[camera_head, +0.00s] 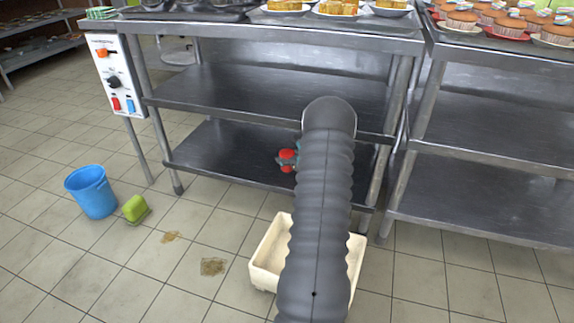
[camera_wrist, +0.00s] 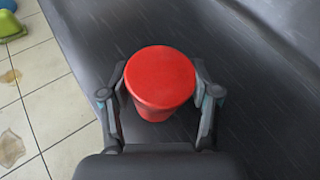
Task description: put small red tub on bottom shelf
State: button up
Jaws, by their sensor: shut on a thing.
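The small red tub (camera_wrist: 160,80) sits between the two fingers of my gripper (camera_wrist: 160,98) in the wrist view. The fingers are shut on its sides, and its round red top faces the camera. In the head view a bit of the red tub (camera_head: 287,160) shows to the left of my arm, at the bottom shelf (camera_head: 225,145) of the metal table. My arm hides most of my gripper there. The dark shelf surface lies below the tub in the wrist view; I cannot tell whether the tub touches it.
A cream bin (camera_head: 265,262) stands on the floor under my arm. The middle shelf (camera_head: 250,90) overhangs the bottom one. A second metal table (camera_head: 480,190) stands at right.

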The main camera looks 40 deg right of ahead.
jog(key=shift+f, duration=1.75)
jog(key=shift+f+b, duration=0.1)
jog(key=shift+b, duration=0.25)
jog(key=o, duration=1.3)
